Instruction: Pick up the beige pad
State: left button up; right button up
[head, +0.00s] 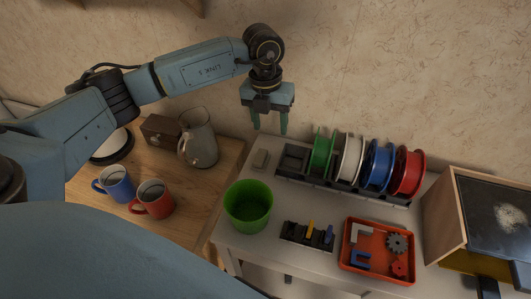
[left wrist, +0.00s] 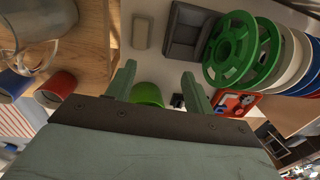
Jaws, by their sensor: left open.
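The beige pad (head: 261,158) is a small flat block lying on the grey table, left of the spool rack. It also shows in the left wrist view (left wrist: 142,32), near the top, beyond my fingertips. My left gripper (head: 270,129) is open and empty, pointing down above the table's back edge, over and apart from the pad. Its two fingers also show in the left wrist view (left wrist: 158,74). My right gripper is in neither view.
The dark rack (head: 291,160) holds green, white, blue and red spools right beside the pad. A green bin (head: 248,206) stands in front of it. A glass jug (head: 198,138) and mugs stand on the wooden table at left. An orange tray (head: 349,263) lies at front right.

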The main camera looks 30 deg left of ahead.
pick_arm(q)
jog(key=a+y, duration=0.1)
jog(key=a, duration=0.1)
send_over(261, 155)
jog(key=shift+n, duration=0.3)
jog(key=f, duration=0.6)
jog(key=shift+d+f+b, duration=0.25)
jog(key=shift+b, duration=0.1)
jog(key=shift+f, duration=0.75)
jog(key=f, duration=0.4)
jog(key=shift+s+a+f+b, duration=0.1)
jog(key=shift+a+f+b, duration=0.2)
jog(key=shift+f, duration=0.1)
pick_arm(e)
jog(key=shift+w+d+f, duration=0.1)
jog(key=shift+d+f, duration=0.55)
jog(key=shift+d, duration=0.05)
